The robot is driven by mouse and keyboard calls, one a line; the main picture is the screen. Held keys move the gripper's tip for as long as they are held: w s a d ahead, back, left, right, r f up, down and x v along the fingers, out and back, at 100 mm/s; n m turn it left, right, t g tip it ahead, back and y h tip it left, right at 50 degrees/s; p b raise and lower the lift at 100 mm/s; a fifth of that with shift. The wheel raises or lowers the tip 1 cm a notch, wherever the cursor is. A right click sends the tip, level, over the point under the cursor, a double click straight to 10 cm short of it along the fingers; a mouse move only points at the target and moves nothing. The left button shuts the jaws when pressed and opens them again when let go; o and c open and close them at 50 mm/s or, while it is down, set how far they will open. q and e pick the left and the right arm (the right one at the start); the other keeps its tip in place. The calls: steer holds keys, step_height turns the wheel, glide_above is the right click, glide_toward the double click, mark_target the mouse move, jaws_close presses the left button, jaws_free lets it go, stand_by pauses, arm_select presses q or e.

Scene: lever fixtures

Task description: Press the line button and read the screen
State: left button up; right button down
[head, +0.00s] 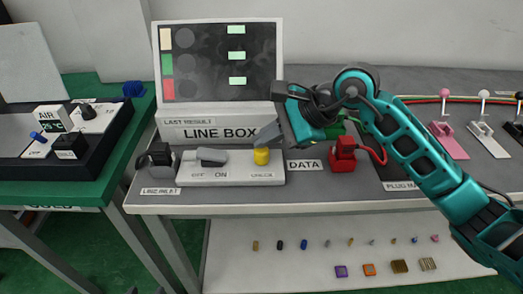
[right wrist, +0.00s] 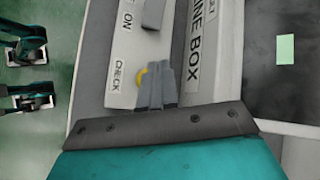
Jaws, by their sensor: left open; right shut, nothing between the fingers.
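The line box (head: 219,132) stands on the grey bench. Its dark screen (head: 208,75) shows cream, green and red squares down the left, faint dark discs, and three pale green patches. The yellow button (head: 261,157), labelled CHECK, sits on the white switch panel (head: 230,176) before the box. My right gripper (head: 266,134) is shut and empty, its fingertips just above or at the button. In the right wrist view the fingertips (right wrist: 157,72) partly cover the yellow button (right wrist: 140,77); I cannot tell whether they touch it. My left gripper is not in view.
A grey lever (head: 212,157) lies by the OFF/ON labels. A black line inlet plug (head: 161,156) is at left, a red data plug (head: 343,157) at right. Pink, white and black levers stand farther right. Small parts lie on the shelf below.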

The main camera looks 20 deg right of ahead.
mark_target(266, 151)
steer(key=shift+f, duration=0.25)
stand_by(0.5)
steer(key=shift+f+b, duration=0.35)
steer(key=shift+b, duration=0.3)
steer(key=shift+r, duration=0.1)
steer(key=shift+r+p, duration=0.6)
steer(key=shift+r, duration=0.35)
steer(key=shift+r, duration=0.1)
steer(key=shift+r+p, duration=1.55)
steer(key=shift+r, duration=0.9)
